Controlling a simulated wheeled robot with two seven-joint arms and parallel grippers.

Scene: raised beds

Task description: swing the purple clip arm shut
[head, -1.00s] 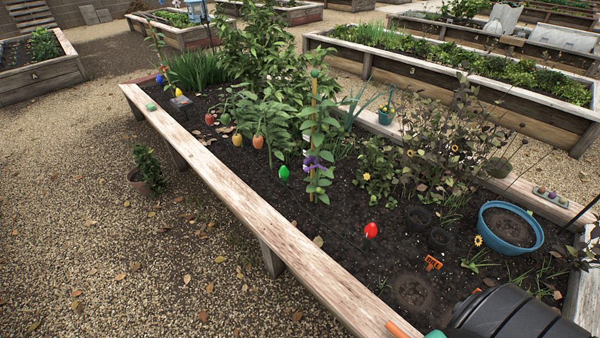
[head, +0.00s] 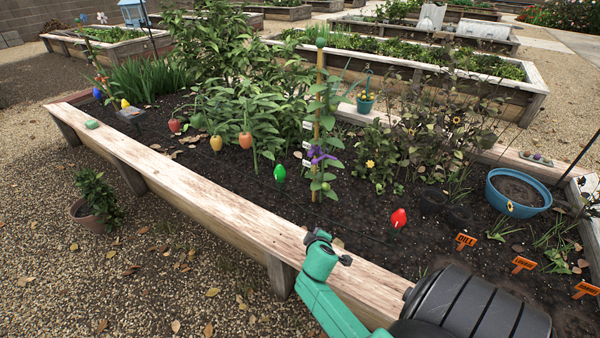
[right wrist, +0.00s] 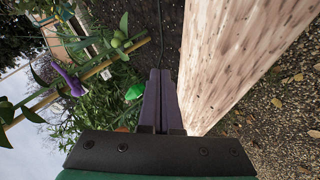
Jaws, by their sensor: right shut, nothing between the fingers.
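The purple clip (head: 318,155) sits on the upright bamboo stake (head: 319,110), partly among the leaves of the staked plant. In the right wrist view the clip (right wrist: 68,80) shows at the left, with a purple arm standing out at an angle from the stake (right wrist: 92,72). My right gripper (head: 320,243) is above the near wooden plank, in front of and below the clip, apart from it. In the right wrist view its dark fingers (right wrist: 159,75) are together and empty. In the head view its fingertips are hard to make out. My left gripper does not show.
The bed's pale plank (head: 200,185) runs beneath my right gripper. A green bulb-shaped marker (head: 279,173) and a red one (head: 398,218) stand in the soil near the stake. Leafy plants (head: 245,125) crowd its left side. Orange signs (head: 466,241) and a blue pot (head: 518,193) are at the right.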

